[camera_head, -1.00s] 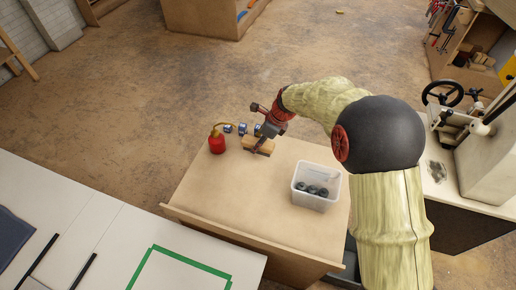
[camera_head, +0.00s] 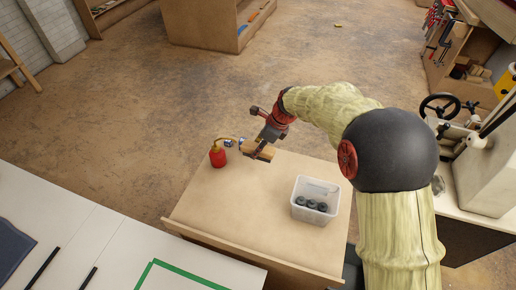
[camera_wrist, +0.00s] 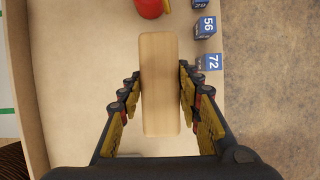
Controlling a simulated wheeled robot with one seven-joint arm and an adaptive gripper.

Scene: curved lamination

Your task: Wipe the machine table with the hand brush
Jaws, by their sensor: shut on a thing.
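The hand brush (camera_head: 268,154) shows as a plain wooden block over the far edge of the wooden table. My gripper (camera_head: 261,146) is shut on it. In the wrist view the long, pale brush (camera_wrist: 160,100) lies between the two black and yellow fingers; its bristles are hidden beneath. The brush appears raised above the tabletop. At the right, a light machine with a dark handwheel (camera_head: 440,106) stands on a white-topped bench (camera_head: 456,203), which may be the machine table. A small grey patch (camera_head: 438,185) lies there, partly hidden by my arm.
The wooden table (camera_head: 235,215) bears a red bottle (camera_head: 218,157) with a spout and a clear bin (camera_head: 316,200) holding several dark round parts. Blue numbered blocks (camera_wrist: 205,27) line the table edge. A white surface (camera_head: 110,235) with green tape is at lower left. Open floor lies beyond.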

